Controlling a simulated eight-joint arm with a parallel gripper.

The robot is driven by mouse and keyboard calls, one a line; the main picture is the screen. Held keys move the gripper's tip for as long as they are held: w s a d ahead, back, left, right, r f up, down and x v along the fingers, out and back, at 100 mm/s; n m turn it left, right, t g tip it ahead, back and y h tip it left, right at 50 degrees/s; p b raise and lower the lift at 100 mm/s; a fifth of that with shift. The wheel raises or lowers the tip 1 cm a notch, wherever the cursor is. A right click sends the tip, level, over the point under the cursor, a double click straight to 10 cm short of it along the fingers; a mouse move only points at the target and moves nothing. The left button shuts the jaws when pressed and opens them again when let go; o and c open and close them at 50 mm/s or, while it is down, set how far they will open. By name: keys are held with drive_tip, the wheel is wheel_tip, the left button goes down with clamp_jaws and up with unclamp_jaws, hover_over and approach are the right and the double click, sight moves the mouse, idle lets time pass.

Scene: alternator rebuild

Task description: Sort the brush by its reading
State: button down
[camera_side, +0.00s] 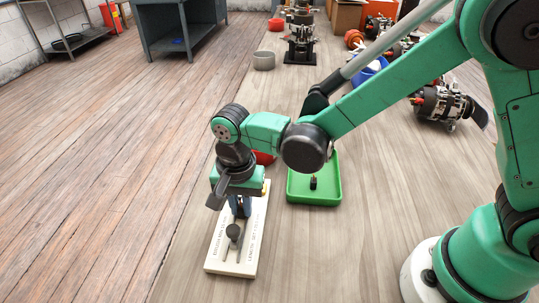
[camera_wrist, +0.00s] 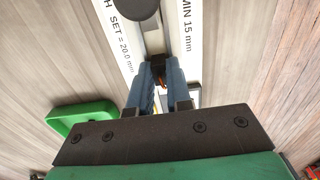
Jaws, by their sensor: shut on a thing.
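A white gauge board (camera_side: 232,262) lies on the bench in the side view, with a grey slot and a dark round knob (camera_side: 233,231) on it. In the wrist view the board (camera_wrist: 188,30) reads "SET = 20.0 mm" and "MIN 15 mm". My gripper (camera_side: 240,212) points down over the board's far half. In the wrist view its blue fingers (camera_wrist: 159,82) are shut on a small dark brush (camera_wrist: 158,62) with a copper-coloured lead, at the slot. Whether the brush touches the knob is unclear. A green tray (camera_side: 330,198) holds one small dark block (camera_side: 314,183).
A red tray (camera_side: 264,158) is mostly hidden behind my arm. The bench right of the board, in front of the green tray, is clear.

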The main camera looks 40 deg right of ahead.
sight(241, 207)
drive_tip(key=shift+r, duration=2.5)
drive_tip(key=w+d+r, duration=0.1)
drive_tip(key=d+r, duration=0.6)
drive_tip(key=d, duration=0.3)
drive_tip(key=w+d+r, duration=0.1)
drive_tip(key=d+r, duration=0.6)
drive_tip(key=d, duration=0.2)
drive_tip(key=f, duration=2)
drive_tip(key=shift+s+d, duration=0.1)
drive_tip(key=shift+d, duration=0.15)
drive_tip(key=shift+f, duration=0.1)
drive_tip(key=c, duration=0.8)
unclamp_jaws()
